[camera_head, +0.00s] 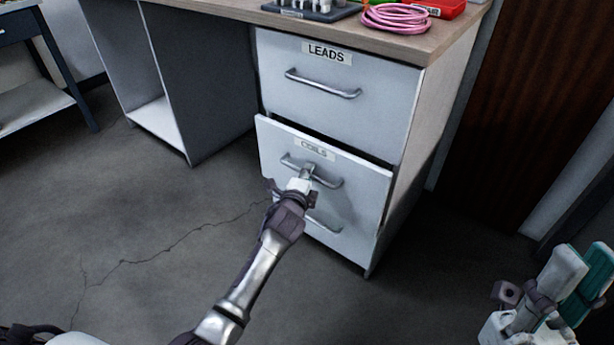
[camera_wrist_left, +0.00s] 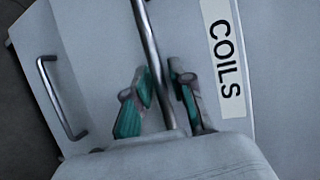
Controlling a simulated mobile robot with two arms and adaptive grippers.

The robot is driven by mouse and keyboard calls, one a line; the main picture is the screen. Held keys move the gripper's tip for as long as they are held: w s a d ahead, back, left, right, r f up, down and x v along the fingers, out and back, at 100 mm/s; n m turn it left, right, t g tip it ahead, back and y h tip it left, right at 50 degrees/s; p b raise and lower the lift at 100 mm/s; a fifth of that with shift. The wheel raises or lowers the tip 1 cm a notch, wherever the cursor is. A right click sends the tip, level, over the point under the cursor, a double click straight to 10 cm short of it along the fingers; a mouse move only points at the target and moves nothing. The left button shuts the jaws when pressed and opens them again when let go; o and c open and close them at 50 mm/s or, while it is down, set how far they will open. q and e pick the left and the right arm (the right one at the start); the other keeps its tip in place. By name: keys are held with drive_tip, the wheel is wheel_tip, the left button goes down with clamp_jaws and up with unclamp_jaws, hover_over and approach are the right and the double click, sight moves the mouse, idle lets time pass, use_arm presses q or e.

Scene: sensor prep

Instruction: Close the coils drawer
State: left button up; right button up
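The coils drawer (camera_head: 355,190) is the middle drawer of the white desk pedestal. Its front stands out a little from the cabinet, with a dark gap along its top edge. Its COILS label (camera_head: 315,149) also shows in the left wrist view (camera_wrist_left: 224,62). My left gripper (camera_head: 307,172) is at the drawer's bar handle (camera_head: 328,182). In the left wrist view its teal-padded fingers (camera_wrist_left: 163,98) stand on either side of the handle bar (camera_wrist_left: 150,45); contact is hard to tell. My right gripper (camera_head: 570,275) is at the lower right, away from the drawer, with its fingers apart.
The LEADS drawer (camera_head: 335,88) above looks shut. A lower drawer handle (camera_head: 323,222) shows below. On the desktop (camera_head: 400,45) lie a pink cable coil (camera_head: 397,18), a red tray (camera_head: 440,8) and a dark rack (camera_head: 310,10). The floor (camera_head: 170,240) at left is clear.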

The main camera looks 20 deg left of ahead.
sight(316, 167)
use_arm(q)
drive_tip(key=shift+c, duration=0.2)
clamp_jaws()
drive_tip(key=shift+w, duration=0.1)
drive_tip(key=w+b, duration=0.1)
drive_tip(key=w, duration=0.1)
drive_tip(key=w+d, duration=0.1)
drive_tip(key=shift+w+d+b, duration=0.2)
drive_tip(key=shift+w+b, duration=0.15)
drive_tip(key=shift+b, duration=0.05)
drive_tip(key=shift+r, duration=0.15)
drive_tip(key=shift+o, duration=0.2)
unclamp_jaws()
drive_tip(key=s+r, duration=0.2)
drive_tip(key=s, duration=0.9)
drive_tip(key=shift+s+d, duration=0.3)
drive_tip(key=shift+s, duration=0.05)
